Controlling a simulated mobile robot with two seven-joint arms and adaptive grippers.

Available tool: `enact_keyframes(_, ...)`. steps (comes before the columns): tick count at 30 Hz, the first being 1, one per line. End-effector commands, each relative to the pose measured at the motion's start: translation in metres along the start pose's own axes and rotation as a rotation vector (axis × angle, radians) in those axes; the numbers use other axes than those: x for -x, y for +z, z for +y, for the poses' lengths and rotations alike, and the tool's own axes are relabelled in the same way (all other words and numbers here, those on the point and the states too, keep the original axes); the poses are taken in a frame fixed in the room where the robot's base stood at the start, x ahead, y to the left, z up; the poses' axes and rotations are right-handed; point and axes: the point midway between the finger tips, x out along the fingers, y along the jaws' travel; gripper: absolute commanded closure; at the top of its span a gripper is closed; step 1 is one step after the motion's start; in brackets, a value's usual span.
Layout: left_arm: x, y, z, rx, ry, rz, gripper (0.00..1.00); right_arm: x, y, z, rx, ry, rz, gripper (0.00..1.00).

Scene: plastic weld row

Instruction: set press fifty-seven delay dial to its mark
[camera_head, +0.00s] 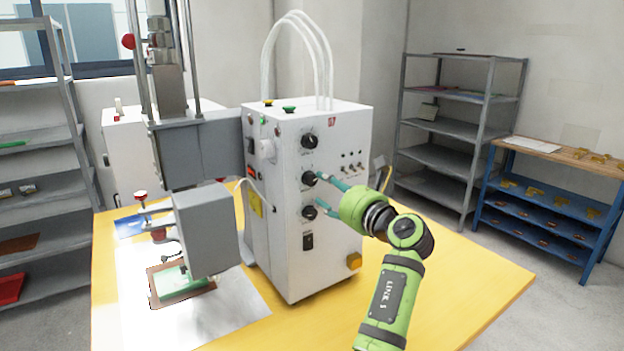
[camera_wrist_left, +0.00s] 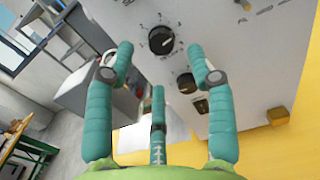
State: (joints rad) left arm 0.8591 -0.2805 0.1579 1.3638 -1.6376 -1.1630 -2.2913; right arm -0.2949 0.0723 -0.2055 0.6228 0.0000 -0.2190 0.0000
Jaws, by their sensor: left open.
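The white press control box (camera_head: 290,250) stands on the yellow table, with a small red number on its front face, hard to read. That face has three black dials in a column: upper (camera_head: 308,141), middle (camera_head: 308,179) and lower (camera_head: 308,212). Their labels are too small to read, so I cannot tell which is the delay dial. My left gripper (camera_head: 321,194) is open and empty, its teal fingers pointing at the face near the middle and lower dials. In the left wrist view, a black dial with a printed scale (camera_wrist_left: 161,40) lies ahead between the fingertips; contact cannot be told.
A black rocker switch (camera_head: 308,241) and a yellow button (camera_head: 354,261) sit lower on the face. Small toggles (camera_head: 351,163) are to the right. The press head (camera_head: 208,232) stands left over a plate. Grey shelves (camera_head: 450,130) and a blue rack (camera_head: 535,205) stand behind right.

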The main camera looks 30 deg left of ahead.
Motion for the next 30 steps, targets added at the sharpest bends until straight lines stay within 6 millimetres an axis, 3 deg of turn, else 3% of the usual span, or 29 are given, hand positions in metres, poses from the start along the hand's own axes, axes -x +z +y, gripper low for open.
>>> enact_keyframes(3,-0.021,0.002,0.001,-0.001,0.004,0.000,0.45,0.008,0.007,0.012,0.001,0.015,-0.012,0.60)
enact_keyframes(9,-0.047,0.001,0.001,0.002,0.001,0.001,0.45,0.014,0.010,0.016,-0.001,0.020,-0.017,0.60)
enact_keyframes(21,-0.057,-0.001,0.001,0.006,0.001,0.002,0.45,0.014,0.006,0.000,-0.006,0.001,-0.012,0.60)
enact_keyframes(25,-0.057,-0.001,0.001,0.005,0.000,0.002,0.97,0.014,0.006,-0.001,-0.005,-0.001,-0.012,0.60)
enact_keyframes(30,-0.056,0.000,0.001,0.006,0.000,0.000,1.00,0.014,0.006,0.000,-0.004,0.000,-0.011,0.60)
